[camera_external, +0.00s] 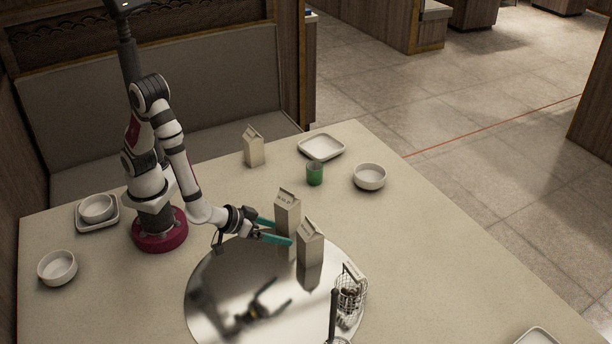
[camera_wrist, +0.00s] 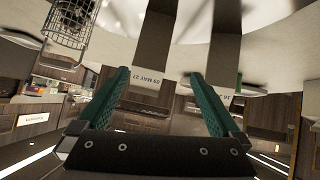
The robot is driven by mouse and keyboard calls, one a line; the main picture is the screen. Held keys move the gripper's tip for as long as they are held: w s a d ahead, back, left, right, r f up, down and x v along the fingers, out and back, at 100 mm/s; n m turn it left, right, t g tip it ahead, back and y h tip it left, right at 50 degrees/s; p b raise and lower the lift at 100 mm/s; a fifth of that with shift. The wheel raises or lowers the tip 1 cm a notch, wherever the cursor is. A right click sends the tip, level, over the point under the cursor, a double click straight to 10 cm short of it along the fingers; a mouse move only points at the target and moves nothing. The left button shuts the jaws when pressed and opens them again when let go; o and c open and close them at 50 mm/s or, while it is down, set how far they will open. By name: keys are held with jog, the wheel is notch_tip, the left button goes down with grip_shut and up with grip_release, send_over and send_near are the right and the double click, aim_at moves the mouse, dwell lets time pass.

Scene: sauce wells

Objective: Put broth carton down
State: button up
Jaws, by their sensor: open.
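Two pale gabled cartons stand upright at the mirror-like round turntable (camera_external: 215,290): a front carton (camera_external: 310,252) and one just behind it (camera_external: 287,212). I cannot tell from the print which is the broth carton. My gripper (camera_external: 284,233) is open, with teal fingers low beside these cartons. In the wrist view one carton (camera_wrist: 148,76) shows in the gap between the spread fingers (camera_wrist: 157,76), with clear space on both sides. The other carton (camera_wrist: 225,60) is by the right finger. A third carton (camera_external: 254,148) stands farther back on the table.
A wire basket (camera_external: 349,295) with a dark post stands at the turntable's right edge; it also shows in the wrist view (camera_wrist: 68,28). A green cup (camera_external: 315,174), white bowl (camera_external: 369,177) and square dish (camera_external: 321,147) sit behind. The table's right side is mostly clear.

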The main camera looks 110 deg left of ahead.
jog(key=w+d+r+m+h, duration=0.2)
jog(key=d+r+m+h, duration=0.2)
jog(key=d+h, duration=0.15)
jog(key=s+d+r+m+g+h, duration=0.3)
jog(key=s+r+m+h, duration=0.15)
jog(key=s+m, duration=0.4)
jog(key=s+a+r+m+g+y, duration=0.1)
jog(key=s+a+g+y, duration=0.1)
jog(key=s+a, duration=0.4)
jog(key=s+a+r+m+g+y, duration=0.1)
jog(key=s+a+m+g+y, duration=0.1)
jog(key=s+a, duration=0.5)
jog(key=s+g, duration=0.1)
jog(key=s, duration=0.5)
jog(key=shift+r+y, duration=0.15)
jog(key=shift+y, duration=0.25)
jog(key=shift+d+m, duration=0.1)
jog(key=shift+m, duration=0.15)
